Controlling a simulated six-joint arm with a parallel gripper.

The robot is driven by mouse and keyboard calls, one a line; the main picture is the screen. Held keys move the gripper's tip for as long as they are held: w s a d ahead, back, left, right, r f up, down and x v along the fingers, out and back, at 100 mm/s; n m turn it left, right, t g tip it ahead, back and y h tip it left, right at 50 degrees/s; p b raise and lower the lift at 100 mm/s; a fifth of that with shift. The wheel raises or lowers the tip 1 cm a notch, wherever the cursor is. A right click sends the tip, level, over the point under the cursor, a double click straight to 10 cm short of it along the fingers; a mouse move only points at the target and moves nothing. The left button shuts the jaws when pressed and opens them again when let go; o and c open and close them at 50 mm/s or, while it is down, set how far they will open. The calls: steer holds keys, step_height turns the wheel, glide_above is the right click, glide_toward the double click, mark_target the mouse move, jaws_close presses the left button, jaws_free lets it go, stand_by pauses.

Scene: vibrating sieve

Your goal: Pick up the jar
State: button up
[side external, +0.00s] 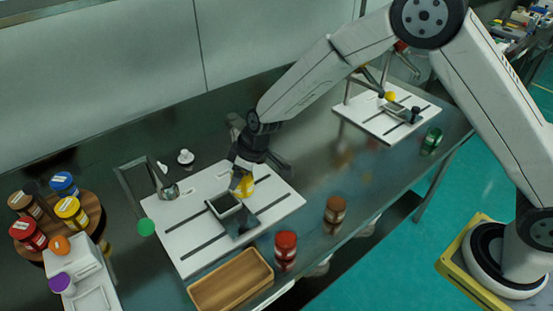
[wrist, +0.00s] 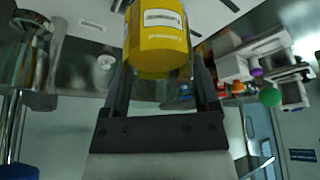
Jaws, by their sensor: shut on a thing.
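My gripper (side external: 243,178) is shut on a yellow jar (side external: 246,187) above the white slotted plate of the near sieve stand (side external: 185,235). The wrist view shows the yellow jar (wrist: 157,42) with white labels, held between my two fingers (wrist: 162,85). In the side view the fingers hide part of the jar. A dark square holder (side external: 229,208) sits on the plate just below and in front of the jar. I cannot tell whether the jar touches it.
A round wooden rack (side external: 92,208) at left holds several jars. A wooden tray (side external: 232,282) lies in front of the plate. A red-lidded jar (side external: 286,250), a brown jar (side external: 335,213) and a green jar (side external: 431,141) stand along the bench. A second white plate (side external: 372,124) is at right.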

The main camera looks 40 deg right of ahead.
steer(key=s+d+r, duration=0.1)
steer(key=s+r, duration=0.1)
steer(key=s, duration=0.3)
steer(key=shift+s+d+r, duration=0.35)
steer(key=shift+d, duration=0.05)
stand_by(0.5)
steer(key=s+a+f+n+g+y, duration=0.15)
steer(key=s+a+n, duration=0.25)
steer(key=s+n, duration=0.45)
steer(key=s+a+n+g, duration=0.3)
steer(key=s+n, duration=0.2)
steer(key=s, duration=0.6)
steer(key=w+a+f, duration=0.8)
steer(key=w+f, duration=0.1)
steer(key=w, duration=0.1)
steer(key=shift+w+a+f, duration=0.15)
steer(key=shift+w+f, duration=0.2)
